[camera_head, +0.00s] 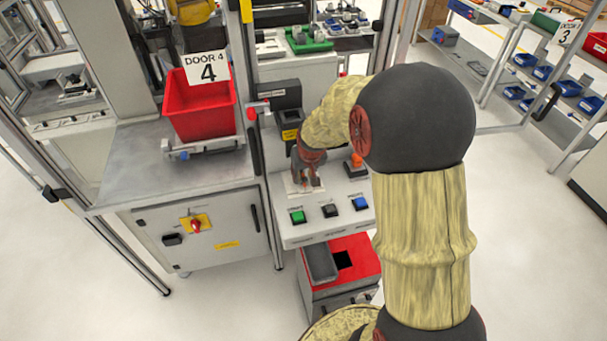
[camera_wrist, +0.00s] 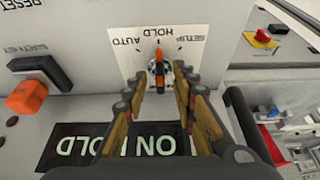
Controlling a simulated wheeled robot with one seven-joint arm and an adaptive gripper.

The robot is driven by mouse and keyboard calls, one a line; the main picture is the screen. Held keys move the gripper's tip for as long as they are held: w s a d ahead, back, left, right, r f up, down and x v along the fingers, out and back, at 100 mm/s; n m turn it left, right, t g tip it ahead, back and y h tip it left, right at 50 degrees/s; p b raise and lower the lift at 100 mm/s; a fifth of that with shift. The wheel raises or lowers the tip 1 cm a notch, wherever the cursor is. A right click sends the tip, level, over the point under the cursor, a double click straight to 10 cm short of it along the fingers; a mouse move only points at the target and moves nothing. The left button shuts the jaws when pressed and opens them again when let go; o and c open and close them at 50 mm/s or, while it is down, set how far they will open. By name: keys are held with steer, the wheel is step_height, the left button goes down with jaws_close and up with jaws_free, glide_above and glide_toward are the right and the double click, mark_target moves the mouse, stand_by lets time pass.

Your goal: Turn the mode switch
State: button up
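The mode switch (camera_wrist: 158,66) is a small knob with an orange pointer on a white label plate (camera_wrist: 200,35) marked AUTO, HOLD and SETUP. The pointer lines up with the middle mark, HOLD. My gripper (camera_wrist: 157,80) has its two fingers apart, one on each side of the knob. I cannot tell whether either finger touches it. A dark display (camera_wrist: 62,146) reading ON HOLD lies partly behind the fingers. In the head view, my gripper (camera_head: 306,182) is down at the sloped control panel (camera_head: 300,232), and the switch itself cannot be made out there.
Green (camera_head: 297,216), black (camera_head: 330,210) and blue (camera_head: 360,203) buttons line the panel's front. An orange button (camera_wrist: 27,96) and a black handle-like part (camera_wrist: 42,70) sit left of the switch in the wrist view. A red bin (camera_head: 200,108) stands on the left bench.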

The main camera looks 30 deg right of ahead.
steer(key=c, duration=0.3)
steer(key=c, duration=0.4)
jaws_close()
